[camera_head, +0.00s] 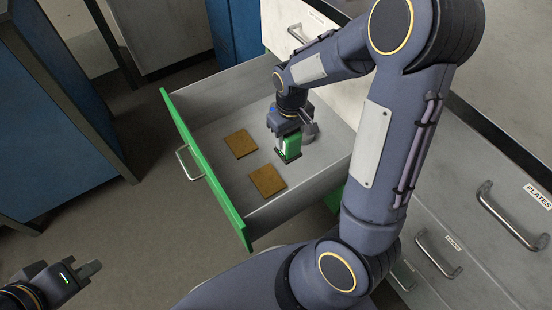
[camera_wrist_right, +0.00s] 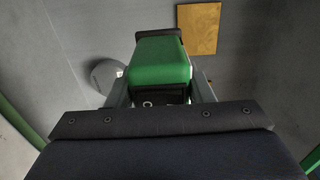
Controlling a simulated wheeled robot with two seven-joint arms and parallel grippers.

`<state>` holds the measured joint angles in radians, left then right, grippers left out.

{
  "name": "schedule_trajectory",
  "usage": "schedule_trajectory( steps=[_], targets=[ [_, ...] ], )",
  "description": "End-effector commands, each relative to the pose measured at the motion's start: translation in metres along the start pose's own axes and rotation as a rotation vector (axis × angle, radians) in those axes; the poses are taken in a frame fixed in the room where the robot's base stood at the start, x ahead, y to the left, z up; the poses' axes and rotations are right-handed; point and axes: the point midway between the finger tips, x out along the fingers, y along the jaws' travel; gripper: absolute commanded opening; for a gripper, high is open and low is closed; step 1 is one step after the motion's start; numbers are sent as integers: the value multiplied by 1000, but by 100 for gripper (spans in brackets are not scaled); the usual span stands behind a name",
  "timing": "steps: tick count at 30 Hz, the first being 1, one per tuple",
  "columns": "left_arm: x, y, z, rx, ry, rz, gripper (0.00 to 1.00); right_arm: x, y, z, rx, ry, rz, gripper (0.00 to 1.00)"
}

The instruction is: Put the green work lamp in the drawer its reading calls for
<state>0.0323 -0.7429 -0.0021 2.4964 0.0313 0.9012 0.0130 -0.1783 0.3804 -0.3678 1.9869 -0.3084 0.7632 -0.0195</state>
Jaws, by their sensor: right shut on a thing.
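The green work lamp (camera_head: 292,146) is in my right gripper (camera_head: 290,140), inside the open drawer with the green front (camera_head: 205,165). In the right wrist view the lamp (camera_wrist_right: 161,68) sits between the fingers of my right gripper (camera_wrist_right: 160,92), which is shut on it. The lamp is at or just above the drawer floor; I cannot tell if it touches. Its reading is not visible. My left gripper (camera_head: 82,276) is at the lower left, away from the drawer; its finger gap is not clear.
Two brown square pieces lie in the drawer, one farther back (camera_head: 240,144) and one nearer (camera_head: 267,181); one also shows in the right wrist view (camera_wrist_right: 198,28). Closed drawers with handles, one labelled PLATES (camera_head: 520,215), are at the right. A blue cabinet (camera_head: 50,130) stands at the left.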

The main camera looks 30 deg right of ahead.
Motion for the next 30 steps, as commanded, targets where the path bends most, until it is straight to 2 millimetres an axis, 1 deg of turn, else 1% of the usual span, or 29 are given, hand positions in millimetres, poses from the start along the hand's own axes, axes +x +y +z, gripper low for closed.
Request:
schedule_trajectory(
  steps=[1,6,13,18,19,21,27,30],
  targets=[
    [5,-2,2,0,0,0,0,9,0,0,0,-1,0,15],
    [16,-7,8,0,0,0,0,38,0,1,0,-3,-1,15],
    [25,-11,12,0,0,0,0,62,0,0,0,-2,0,15],
    [38,-17,19,0,0,0,0,92,0,0,-1,-2,0,15],
    [39,-18,20,0,0,0,0,95,0,0,-1,-3,0,15],
    [39,-18,20,0,0,0,0,98,0,0,-1,0,0,15],
    [37,-17,19,0,0,0,0,96,0,0,0,1,0,15],
    [39,-18,20,0,0,0,0,98,0,0,0,1,0,15]
  ],
)
